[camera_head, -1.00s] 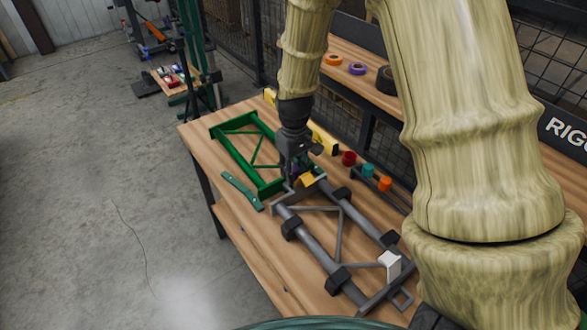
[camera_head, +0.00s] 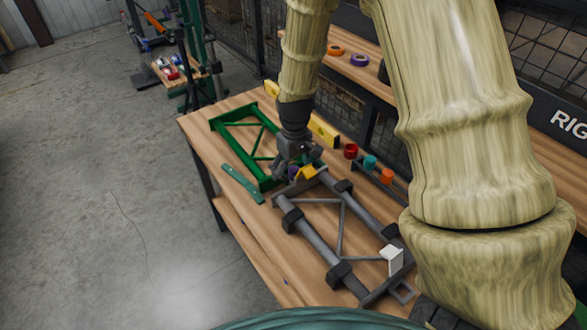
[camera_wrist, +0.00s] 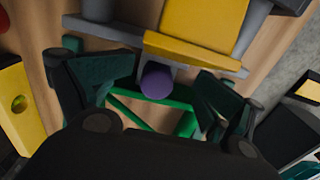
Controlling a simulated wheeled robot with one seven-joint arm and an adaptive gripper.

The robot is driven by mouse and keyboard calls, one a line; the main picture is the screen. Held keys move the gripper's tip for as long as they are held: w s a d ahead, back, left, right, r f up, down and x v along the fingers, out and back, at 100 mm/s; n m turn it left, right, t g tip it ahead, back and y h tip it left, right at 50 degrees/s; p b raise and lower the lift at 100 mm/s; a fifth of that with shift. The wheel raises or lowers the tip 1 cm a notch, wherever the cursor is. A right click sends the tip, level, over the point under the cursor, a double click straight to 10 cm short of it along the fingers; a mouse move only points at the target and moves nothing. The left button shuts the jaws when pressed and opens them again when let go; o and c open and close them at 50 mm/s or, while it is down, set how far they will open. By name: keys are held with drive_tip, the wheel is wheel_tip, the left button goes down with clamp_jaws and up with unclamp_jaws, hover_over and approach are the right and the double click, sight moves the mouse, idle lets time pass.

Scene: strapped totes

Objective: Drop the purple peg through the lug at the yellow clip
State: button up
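The purple peg (camera_wrist: 157,82) shows its round end in the wrist view, right beside the yellow clip (camera_wrist: 195,18) and against a grey bracket, the lug (camera_wrist: 150,60). How deep the peg sits in the lug is hidden. In the head view the peg (camera_head: 294,173) is a small purple spot left of the yellow clip (camera_head: 307,173), under my gripper (camera_head: 291,164). In the wrist view my gripper (camera_wrist: 168,78) has its two dark green fingers spread apart, one on each side of the peg, with gaps between them and it.
The clip sits at the end of a grey tube frame (camera_head: 318,236) on the wooden bench. A green frame (camera_head: 225,128), a green bar (camera_head: 241,184) and a yellow level (camera_head: 322,131) lie nearby. Red (camera_head: 351,150), teal (camera_head: 369,162) and orange (camera_head: 386,175) cups stand to the right.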

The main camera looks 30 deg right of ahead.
drive_tip(key=shift+o, duration=0.6)
drive_tip(key=shift+w+d, duration=0.1)
drive_tip(key=shift+r, duration=0.25)
wheel_tip(320, 180, up, 12)
drive_tip(key=shift+d+f, duration=0.1)
